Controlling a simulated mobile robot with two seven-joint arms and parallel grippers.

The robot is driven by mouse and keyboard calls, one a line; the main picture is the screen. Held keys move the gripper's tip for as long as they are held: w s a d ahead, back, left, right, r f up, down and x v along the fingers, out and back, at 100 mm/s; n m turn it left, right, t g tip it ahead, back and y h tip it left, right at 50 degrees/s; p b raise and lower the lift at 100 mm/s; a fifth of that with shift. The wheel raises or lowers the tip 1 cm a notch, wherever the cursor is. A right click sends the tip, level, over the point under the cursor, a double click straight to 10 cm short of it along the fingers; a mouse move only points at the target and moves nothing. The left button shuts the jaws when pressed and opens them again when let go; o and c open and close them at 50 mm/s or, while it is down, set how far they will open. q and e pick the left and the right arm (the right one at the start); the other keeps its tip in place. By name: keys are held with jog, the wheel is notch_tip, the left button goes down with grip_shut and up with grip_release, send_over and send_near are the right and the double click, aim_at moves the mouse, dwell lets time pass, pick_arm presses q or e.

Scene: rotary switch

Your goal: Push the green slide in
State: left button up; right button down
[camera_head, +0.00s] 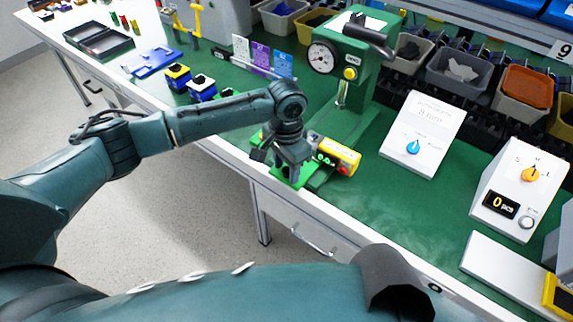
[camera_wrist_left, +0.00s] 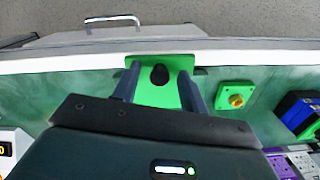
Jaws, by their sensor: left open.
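The green slide is a bright green plate at the front edge of the bench, below the green press (camera_head: 345,75). In the head view its visible part (camera_head: 283,183) lies under my left gripper (camera_head: 291,168). In the left wrist view the slide (camera_wrist_left: 151,96) carries a black round knob (camera_wrist_left: 160,75). My left gripper (camera_wrist_left: 159,90) is open, with one finger on each side of the knob. I cannot tell whether a finger touches the slide. The gripper body hides the slide's rear part. My right gripper is not in view.
A yellow and green box (camera_head: 338,155) with a red button stands close right of my left gripper. A white panel with a blue knob (camera_head: 413,147) and a counter box with an orange knob (camera_head: 530,174) stand farther right. Bins line the back.

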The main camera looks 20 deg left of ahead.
pick_arm(q)
jog(key=shift+c, duration=0.3)
grip_shut()
jog(key=shift+w+r, duration=0.1)
jog(key=w+d, duration=0.1)
jog(key=w, duration=0.3)
jog(key=w+d, duration=0.1)
jog(key=w, duration=0.1)
jog(key=shift+w+d+f, duration=0.25)
jog(key=shift+w+d, duration=0.05)
jog(key=shift+w, duration=0.05)
jog(key=shift+w+d+r, duration=0.2)
jog(key=shift+w, duration=0.45)
jog(key=shift+o, duration=0.3)
grip_release()
